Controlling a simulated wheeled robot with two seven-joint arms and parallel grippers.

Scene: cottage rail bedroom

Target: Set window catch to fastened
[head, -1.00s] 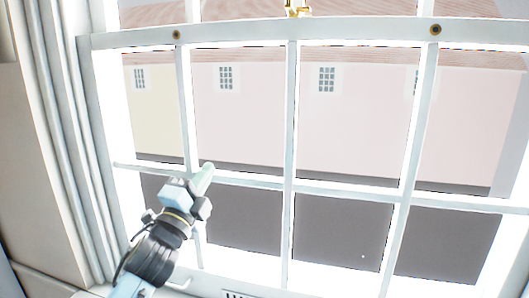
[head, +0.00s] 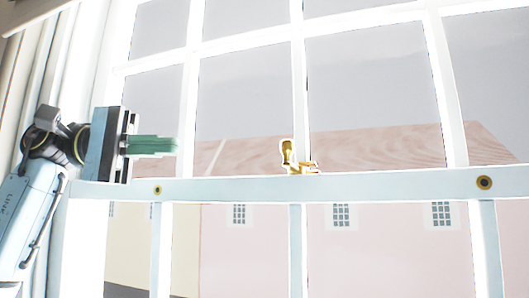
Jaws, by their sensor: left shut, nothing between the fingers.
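The brass window catch (head: 298,160) sits on the meeting rail (head: 340,187) of the sash window, at the middle of the head view. Its knobbed lever stands up on the left, with a brass piece at the right. I cannot tell from here exactly how the two parts engage. My left gripper (head: 176,146) is to the left of the catch, a little above the rail and well apart from the catch. Its green fingers are together and point right, with nothing held. My right gripper is not in view.
White glazing bars (head: 300,90) cross the panes above. The space between my left gripper and the catch looks clear. Houses show outside.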

